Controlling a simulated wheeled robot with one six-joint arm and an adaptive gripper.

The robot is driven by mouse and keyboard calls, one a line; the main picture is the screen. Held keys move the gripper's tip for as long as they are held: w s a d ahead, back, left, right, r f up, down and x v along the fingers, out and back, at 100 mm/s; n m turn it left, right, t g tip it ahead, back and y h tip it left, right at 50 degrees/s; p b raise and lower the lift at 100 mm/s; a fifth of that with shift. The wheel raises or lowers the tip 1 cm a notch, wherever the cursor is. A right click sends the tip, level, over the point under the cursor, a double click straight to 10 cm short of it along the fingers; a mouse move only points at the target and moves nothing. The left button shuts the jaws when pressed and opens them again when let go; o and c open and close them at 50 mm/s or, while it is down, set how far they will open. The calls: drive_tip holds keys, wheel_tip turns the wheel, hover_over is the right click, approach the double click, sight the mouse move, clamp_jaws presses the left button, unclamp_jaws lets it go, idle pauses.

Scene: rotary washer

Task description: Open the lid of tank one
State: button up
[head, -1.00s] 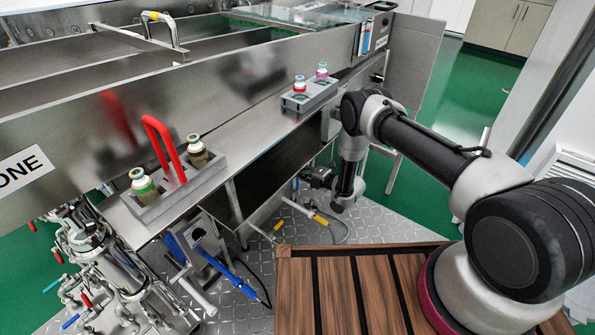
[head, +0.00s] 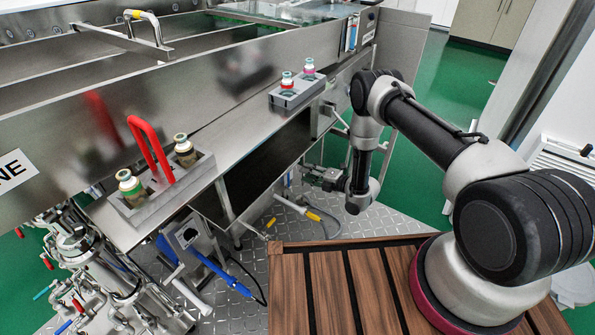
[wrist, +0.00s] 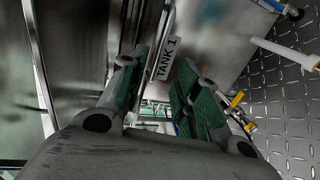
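The TANK 1 label (wrist: 167,58) is a white plate with dark letters on a steel surface in the wrist view. My gripper (wrist: 160,75) is open there, with its two green-padded fingers apart and nothing seen between their pads. The label shows beyond the gap between the fingers. A white sign (head: 12,170), cut off by the left edge, shows the letters NE on the steel washer (head: 150,115). I cannot clearly identify the lid of tank one in either view.
A grey rack (head: 160,192) with two vials and a red handle (head: 150,148) stands on the steel ledge. Another rack (head: 297,93) with two vials stands farther back. Pipes and valves (head: 85,265) crowd the lower left. Patterned metal floor (head: 320,225) lies below my arm.

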drive_tip(key=shift+v, duration=1.45)
